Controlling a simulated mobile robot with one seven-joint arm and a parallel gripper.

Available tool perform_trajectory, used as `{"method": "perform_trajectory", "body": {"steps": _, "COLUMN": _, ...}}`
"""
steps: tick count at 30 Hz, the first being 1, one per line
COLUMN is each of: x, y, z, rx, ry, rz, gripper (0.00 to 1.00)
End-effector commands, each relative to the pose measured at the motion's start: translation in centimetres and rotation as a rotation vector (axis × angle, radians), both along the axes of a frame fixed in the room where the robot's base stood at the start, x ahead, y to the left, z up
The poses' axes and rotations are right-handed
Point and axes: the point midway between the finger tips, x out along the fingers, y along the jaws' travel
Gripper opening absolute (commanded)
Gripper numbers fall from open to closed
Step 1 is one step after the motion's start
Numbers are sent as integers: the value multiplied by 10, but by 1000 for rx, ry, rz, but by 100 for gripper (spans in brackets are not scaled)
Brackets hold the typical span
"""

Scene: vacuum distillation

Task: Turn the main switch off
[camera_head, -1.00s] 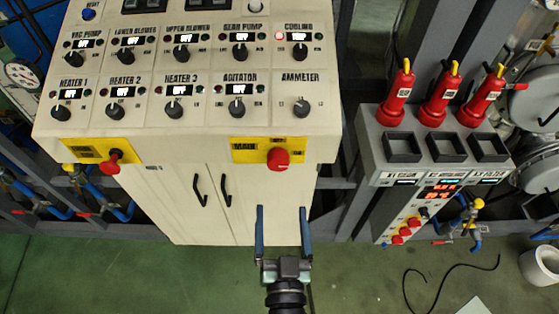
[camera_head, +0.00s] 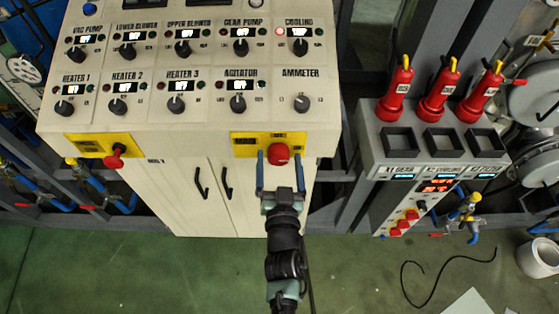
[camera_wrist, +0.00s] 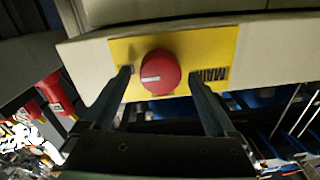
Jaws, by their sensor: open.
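The main switch is a round red knob (camera_head: 279,154) on a yellow plate marked MAIN (camera_head: 243,141), on the front edge of the cream control cabinet. In the wrist view, the red knob (camera_wrist: 160,72) has a white mark at its left and sits on the yellow plate (camera_wrist: 215,42). My gripper (camera_head: 281,158) is open, its two blue fingers at the left and right of the knob in the head view. In the wrist view, my gripper's fingertips (camera_wrist: 160,72) also lie on both sides of the knob, with gaps. I cannot tell how deep the fingers reach.
A second red switch (camera_head: 115,157) on a yellow plate is at the left. Rows of black dials (camera_head: 176,104) cover the panel above. A grey stand with red-and-yellow devices (camera_head: 397,93) is at the right. Green floor (camera_head: 130,280) lies in front.

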Motion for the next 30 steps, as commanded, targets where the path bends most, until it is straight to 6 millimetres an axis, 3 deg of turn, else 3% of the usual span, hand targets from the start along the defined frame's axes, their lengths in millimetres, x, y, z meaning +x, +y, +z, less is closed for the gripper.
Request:
{"method": "perform_trajectory", "body": {"steps": 5, "x": 0, "y": 0, "z": 0, "rx": 0, "ry": 0, "rz": 0, "gripper": 90}}
{"method": "perform_trajectory", "body": {"steps": 19, "x": 0, "y": 0, "z": 0, "rx": 0, "ry": 0, "rz": 0, "gripper": 6}}
{"method": "perform_trajectory", "body": {"steps": 30, "x": 0, "y": 0, "z": 0, "rx": -70, "ry": -1, "rz": 0, "gripper": 6}}
